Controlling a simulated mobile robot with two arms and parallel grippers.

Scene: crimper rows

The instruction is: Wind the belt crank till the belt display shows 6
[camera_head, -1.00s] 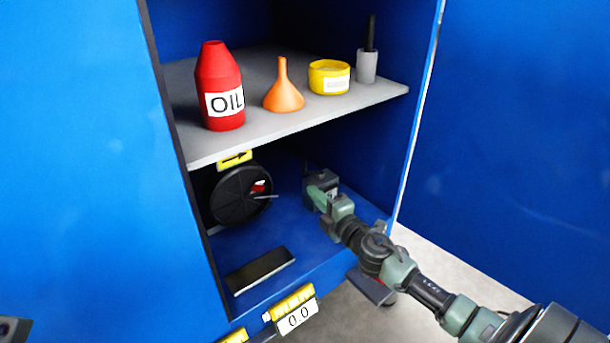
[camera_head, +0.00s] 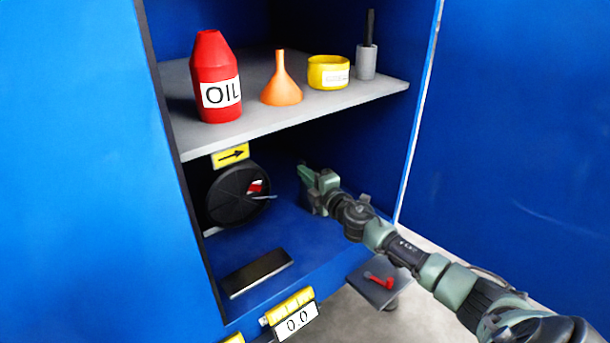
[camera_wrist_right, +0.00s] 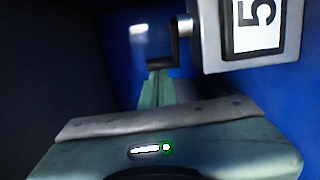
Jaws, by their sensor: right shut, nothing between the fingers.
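My right gripper (camera_head: 304,172) reaches into the lower bay of the blue cabinet, to the right of the black wheel. It is shut and empty. In the right wrist view a black bent crank (camera_wrist_right: 162,58) sticks out of the left side of a grey box (camera_wrist_right: 212,45). The box carries a white display (camera_wrist_right: 256,22) that reads 5, turned sideways. My shut fingertips (camera_wrist_right: 158,78) are at the crank's lower end; I cannot tell if they touch it. In the head view the arm hides the crank and display. My left gripper is not in view.
The black wheel (camera_head: 232,199) has a red mark and a thin pin, with a yellow arrow sign (camera_head: 231,156) above. The shelf (camera_head: 300,116) holds an oil bottle (camera_head: 215,80), funnel (camera_head: 281,88) and yellow tub (camera_head: 328,73). A 0.0 display (camera_head: 297,320) and red handle (camera_head: 379,281) are in front.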

